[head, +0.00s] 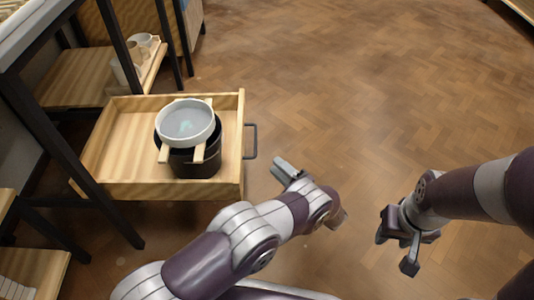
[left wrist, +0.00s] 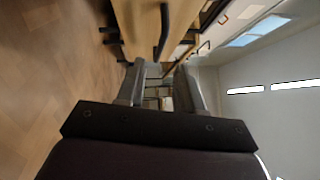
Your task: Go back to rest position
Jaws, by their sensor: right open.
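My left gripper (head: 283,169) is just right of the open drawer's handle in the head view, apart from it and empty. In the left wrist view its two fingers (left wrist: 160,78) stand apart with nothing between them. My right gripper (head: 395,254) hangs over the bare floor at the lower right, open and empty.
An open wooden drawer (head: 128,188) with a dark handle (head: 251,141) juts out at left. In it a pale bowl (head: 187,122) rests on wooden slats over a dark pot (head: 196,168). Cups (head: 146,42) stand on a shelf behind. The floor (head: 350,90) is clear.

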